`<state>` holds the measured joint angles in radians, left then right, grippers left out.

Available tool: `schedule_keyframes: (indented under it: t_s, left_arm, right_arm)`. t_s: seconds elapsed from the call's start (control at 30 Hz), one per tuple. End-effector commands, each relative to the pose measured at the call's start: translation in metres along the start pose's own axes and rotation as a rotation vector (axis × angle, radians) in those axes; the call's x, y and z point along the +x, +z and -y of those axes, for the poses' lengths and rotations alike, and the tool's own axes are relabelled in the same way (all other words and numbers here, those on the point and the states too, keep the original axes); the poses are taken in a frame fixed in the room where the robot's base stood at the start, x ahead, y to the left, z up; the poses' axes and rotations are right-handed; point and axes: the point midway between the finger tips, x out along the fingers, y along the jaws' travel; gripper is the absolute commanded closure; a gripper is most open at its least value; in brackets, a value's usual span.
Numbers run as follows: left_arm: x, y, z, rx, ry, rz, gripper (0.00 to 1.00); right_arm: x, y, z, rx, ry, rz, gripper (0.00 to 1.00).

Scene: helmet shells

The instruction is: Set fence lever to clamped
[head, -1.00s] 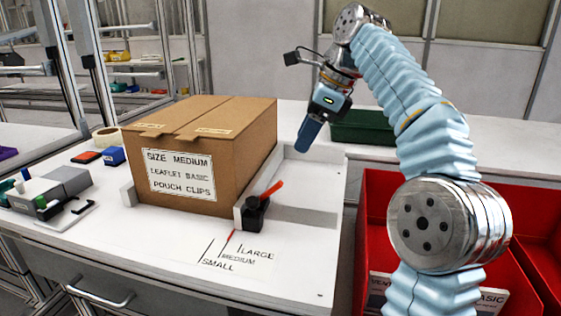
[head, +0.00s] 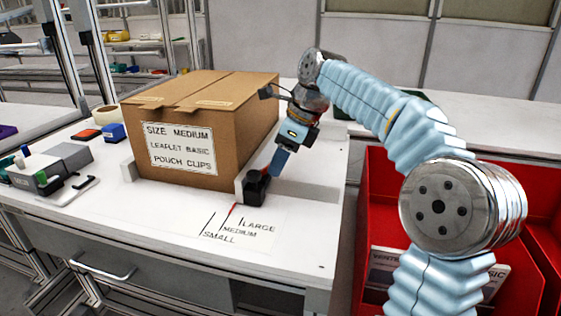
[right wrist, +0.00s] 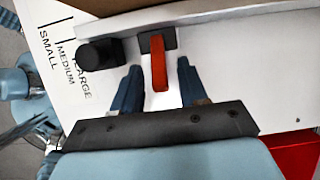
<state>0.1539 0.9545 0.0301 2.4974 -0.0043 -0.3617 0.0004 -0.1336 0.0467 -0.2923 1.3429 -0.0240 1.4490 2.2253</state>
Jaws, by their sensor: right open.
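The red fence lever (right wrist: 159,66) shows in the right wrist view, pointing toward my open right gripper (right wrist: 156,80), between its two blue fingers and apart from both. The block sits at the fence beside the carton's right front corner. A black knob (right wrist: 100,54) is beside the lever base in the wrist view. My left gripper is not in view.
A brown carton (head: 225,120) stands against the fence. Size marks reading small, medium and large (head: 238,232) are on the white table in front. Red bins (head: 378,190) are at the right. A grey device (head: 60,165) is at the left.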

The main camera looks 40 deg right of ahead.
Motion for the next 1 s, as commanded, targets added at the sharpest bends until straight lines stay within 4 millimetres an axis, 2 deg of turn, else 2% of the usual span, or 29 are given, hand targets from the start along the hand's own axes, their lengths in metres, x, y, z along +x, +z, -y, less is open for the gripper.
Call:
schedule_keyframes:
  t_s: [0.27,0.53,0.77,1.0]
  left_arm:
    - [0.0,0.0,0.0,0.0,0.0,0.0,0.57]
    - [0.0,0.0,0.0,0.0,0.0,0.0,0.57]
    - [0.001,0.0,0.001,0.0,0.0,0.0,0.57]
    - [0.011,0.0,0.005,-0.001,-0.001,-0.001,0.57]
  right_arm:
    - [0.001,0.0,0.0,0.0,0.0,0.0,0.59]
    - [0.001,0.0,0.0,0.0,0.0,0.0,1.0]
    - [0.001,0.0,0.0,0.0,0.0,0.006,1.0]
    - [0.005,-0.006,0.0,0.002,-0.001,0.079,1.0]
